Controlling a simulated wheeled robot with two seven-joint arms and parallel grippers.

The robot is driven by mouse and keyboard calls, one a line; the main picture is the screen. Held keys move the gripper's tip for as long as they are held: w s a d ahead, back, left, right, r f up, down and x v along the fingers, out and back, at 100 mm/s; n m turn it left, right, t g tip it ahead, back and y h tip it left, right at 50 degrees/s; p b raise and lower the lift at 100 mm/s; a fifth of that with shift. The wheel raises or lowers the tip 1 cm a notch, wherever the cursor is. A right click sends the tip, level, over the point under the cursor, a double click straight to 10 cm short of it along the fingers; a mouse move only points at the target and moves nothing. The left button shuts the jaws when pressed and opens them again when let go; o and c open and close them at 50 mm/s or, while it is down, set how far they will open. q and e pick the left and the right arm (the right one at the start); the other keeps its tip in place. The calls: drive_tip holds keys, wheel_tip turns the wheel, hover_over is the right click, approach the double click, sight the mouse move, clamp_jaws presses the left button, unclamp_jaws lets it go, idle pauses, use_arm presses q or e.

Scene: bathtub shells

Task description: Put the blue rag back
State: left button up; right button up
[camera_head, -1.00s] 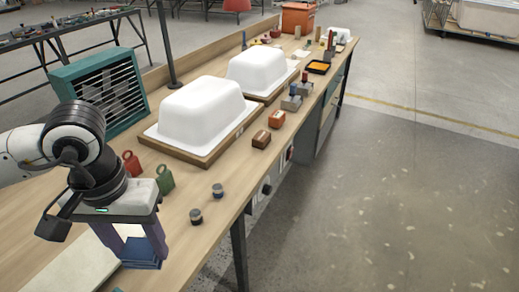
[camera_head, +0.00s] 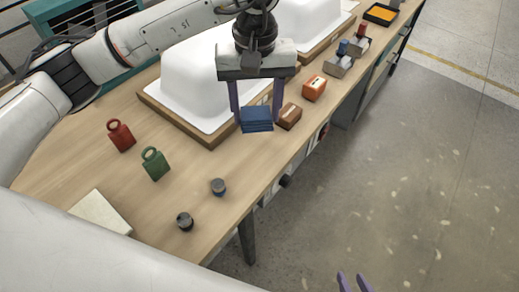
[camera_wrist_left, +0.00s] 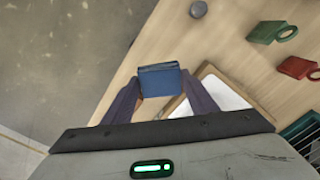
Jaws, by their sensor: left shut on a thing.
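The blue rag (camera_head: 256,126), a folded stack, is held between the purple fingers of my left gripper (camera_head: 257,112). The gripper is shut on it. In the head view it appears in front of the nearer white tub shell, just left of a brown block (camera_head: 290,116). It seems to hang above the table, but its height is hard to judge. The left wrist view also shows the rag (camera_wrist_left: 159,82) between the fingertips, over the table edge. Only the fingertips of my right gripper (camera_head: 353,283) show, at the bottom edge, apart with nothing visible between them.
The nearer tub shell (camera_head: 195,80) sits on a wooden board. An orange block (camera_head: 314,88) stands beyond the brown one. A red weight (camera_head: 120,136), a green weight (camera_head: 155,164), two dark jars (camera_head: 218,187) and a pale slab (camera_head: 100,213) stand on the near table. Bare wood lies between.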

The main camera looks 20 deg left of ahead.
use_arm(q)
wheel_tip(320, 180, down, 6)
drive_tip(key=shift+w+d+r+p, duration=0.15)
drive_tip(key=shift+r+p, duration=0.05)
drive_tip(key=shift+p, duration=0.2)
drive_tip(key=shift+w+f, duration=0.1)
drive_tip(key=shift+f, duration=2.15)
drive_tip(key=shift+f, duration=0.15)
drive_tip(key=o, duration=1)
